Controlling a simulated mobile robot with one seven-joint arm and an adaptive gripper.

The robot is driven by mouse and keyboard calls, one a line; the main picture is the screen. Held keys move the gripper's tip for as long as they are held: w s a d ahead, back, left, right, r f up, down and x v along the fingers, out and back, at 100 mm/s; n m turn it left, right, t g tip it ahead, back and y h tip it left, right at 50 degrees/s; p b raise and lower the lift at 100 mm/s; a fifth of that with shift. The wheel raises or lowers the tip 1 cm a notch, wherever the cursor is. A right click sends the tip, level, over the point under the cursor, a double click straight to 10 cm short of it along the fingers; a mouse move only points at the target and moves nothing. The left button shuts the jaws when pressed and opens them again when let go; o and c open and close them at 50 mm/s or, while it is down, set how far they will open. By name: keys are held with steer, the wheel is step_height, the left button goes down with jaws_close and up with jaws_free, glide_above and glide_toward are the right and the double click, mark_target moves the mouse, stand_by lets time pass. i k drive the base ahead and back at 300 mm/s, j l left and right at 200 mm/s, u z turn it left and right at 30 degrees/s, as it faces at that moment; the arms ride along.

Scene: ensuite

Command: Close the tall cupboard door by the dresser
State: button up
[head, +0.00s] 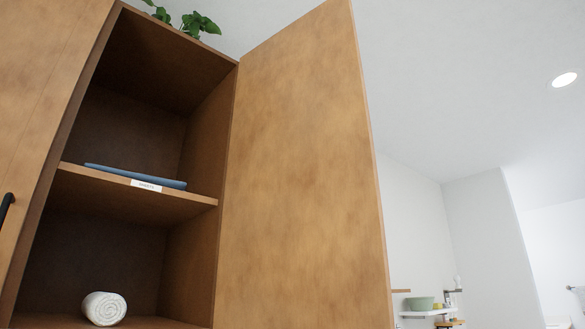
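The tall cupboard's door (300,170) is brown wood and stands wide open in the head view, hinged on the right side of the opening and swung out to the right. I see its inner face, and no handle shows on it. The tall cupboard (196,150) is open to the left of the door, with a shelf (195,196) across it. The bottom of the door and cupboard is cut off by the frame. My gripper is not in view. The dresser cannot be made out.
On the shelf lies a flat blue item (135,177) above a white label (146,186). A rolled white towel (104,308) lies lower down. A closed panel with a black handle (6,213) is at left. Wall shelves with a green bowl (419,303) stand far right.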

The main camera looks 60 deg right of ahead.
mark_target(302, 244)
steer(key=k+l, duration=0.1)
steer(key=l, duration=0.35)
steer(key=k+l+u, duration=0.15)
steer(key=l, duration=0.35)
steer(key=k+l, duration=0.1)
steer(key=l, duration=0.35)
steer(key=k+l+u, duration=0.1)
steer(key=l, duration=0.35)
steer(key=k+l, duration=0.2)
steer(key=l, duration=0.2)
steer(key=k+l+u, duration=0.15)
steer(key=l, duration=0.3)
steer(key=k+l, duration=0.15)
steer(key=l, duration=0.3)
steer(key=k+l+u, duration=0.1)
steer(key=l, duration=0.3)
steer(key=k, duration=0.05)
